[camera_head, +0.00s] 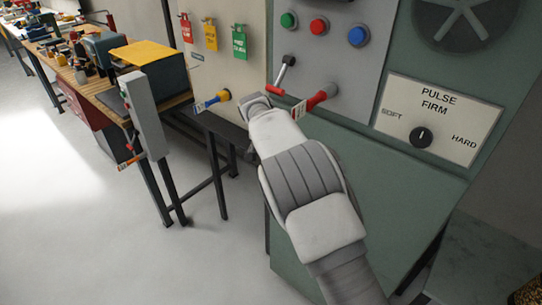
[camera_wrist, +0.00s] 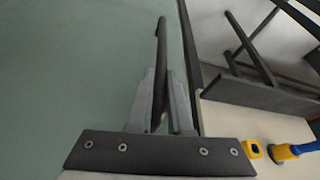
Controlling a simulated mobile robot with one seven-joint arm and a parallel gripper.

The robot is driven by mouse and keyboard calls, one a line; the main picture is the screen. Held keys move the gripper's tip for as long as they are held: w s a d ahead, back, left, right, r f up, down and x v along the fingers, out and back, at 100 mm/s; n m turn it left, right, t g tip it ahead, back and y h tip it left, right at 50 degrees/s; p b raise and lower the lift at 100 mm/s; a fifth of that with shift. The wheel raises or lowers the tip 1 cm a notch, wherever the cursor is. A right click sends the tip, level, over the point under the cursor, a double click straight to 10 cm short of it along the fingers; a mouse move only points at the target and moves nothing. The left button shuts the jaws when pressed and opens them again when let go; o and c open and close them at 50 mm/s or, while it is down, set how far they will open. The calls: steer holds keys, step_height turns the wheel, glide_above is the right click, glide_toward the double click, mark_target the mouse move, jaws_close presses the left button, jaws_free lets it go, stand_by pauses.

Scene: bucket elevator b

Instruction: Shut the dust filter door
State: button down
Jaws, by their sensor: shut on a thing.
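In the wrist view my gripper (camera_wrist: 161,88) is shut around a dark bar-like handle (camera_wrist: 161,42). The bar sticks out past the fingertips. Behind it a flat grey-green panel (camera_wrist: 75,70) fills the left side; it may be the dust filter door, but no label shows. In the head view my gripper (camera_head: 254,102) is at the left edge of the green machine (camera_head: 380,175), below the grey button panel (camera_head: 335,55). My arm hides the fingertips and handle there, and I cannot tell how far any door stands open.
A red lever (camera_head: 312,102) and a black-and-red lever (camera_head: 282,75) are close to my wrist. A blue-and-yellow valve handle (camera_head: 211,101) sticks out from the beige tagged panel (camera_head: 225,60). A workbench (camera_head: 105,95) stands at left. The floor at lower left is clear.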

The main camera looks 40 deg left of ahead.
steer(key=shift+w+r, duration=0.25)
steer(key=shift+w, duration=0.2)
steer(key=c, duration=0.8)
jaws_free()
steer(key=shift+w+f, duration=0.1)
steer(key=shift+f, duration=0.05)
steer(key=shift+c, duration=0.2)
steer(key=a+v, duration=0.1)
steer(key=v, duration=1.6)
steer(key=shift+s+d, duration=0.25)
steer(key=shift+d, duration=0.25)
steer(key=shift+s, duration=0.1)
